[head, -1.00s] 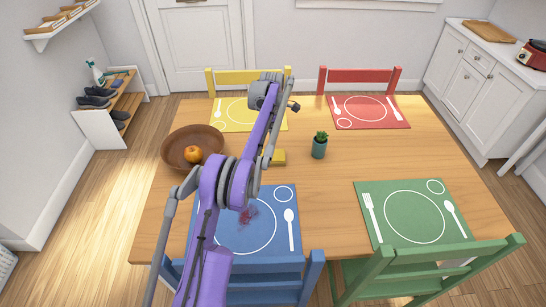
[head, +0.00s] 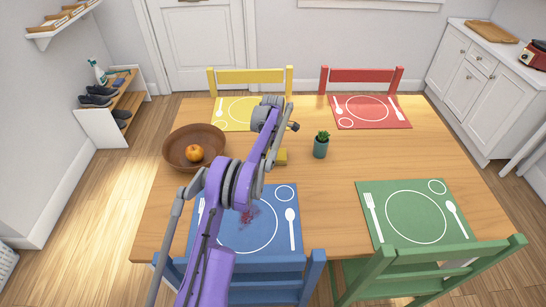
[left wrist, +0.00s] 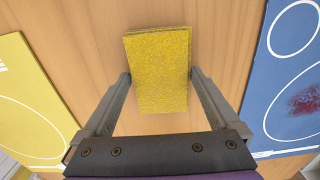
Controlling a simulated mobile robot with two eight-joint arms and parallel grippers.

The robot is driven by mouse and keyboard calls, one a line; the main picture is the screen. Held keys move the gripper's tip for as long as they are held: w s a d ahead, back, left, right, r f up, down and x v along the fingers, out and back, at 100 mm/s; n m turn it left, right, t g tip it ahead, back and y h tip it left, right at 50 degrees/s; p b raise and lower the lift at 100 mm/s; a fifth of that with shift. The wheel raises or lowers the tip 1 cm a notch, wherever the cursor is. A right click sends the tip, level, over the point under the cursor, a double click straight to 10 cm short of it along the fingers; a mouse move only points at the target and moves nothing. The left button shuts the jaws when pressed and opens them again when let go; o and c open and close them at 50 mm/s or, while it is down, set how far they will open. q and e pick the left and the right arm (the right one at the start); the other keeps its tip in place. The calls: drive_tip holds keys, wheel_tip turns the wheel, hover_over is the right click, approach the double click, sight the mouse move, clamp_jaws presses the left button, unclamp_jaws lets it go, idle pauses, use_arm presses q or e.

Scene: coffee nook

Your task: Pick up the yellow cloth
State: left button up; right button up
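The yellow cloth (head: 281,157) lies on the wooden table, left of the small potted plant. My left arm hides part of it in the head view. In the left wrist view, the cloth (left wrist: 158,72) looks like a flat rectangular pad. My left gripper (left wrist: 160,76) is open, with one finger at each long side of the cloth. The fingertips are very close to its edges; I cannot tell whether they touch. My right gripper is not in view.
A brown bowl (head: 168,152) with an orange fruit (head: 195,153) stands left of my arm. The potted plant (head: 321,146) is right of the cloth. Blue (head: 272,235), green (head: 382,190), yellow (head: 228,107) and red (head: 348,122) placemats lie around. The table's middle right is clear.

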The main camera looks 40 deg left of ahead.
use_arm(q)
drive_tip(key=c, duration=0.9)
wheel_tip(320, 180, up, 10)
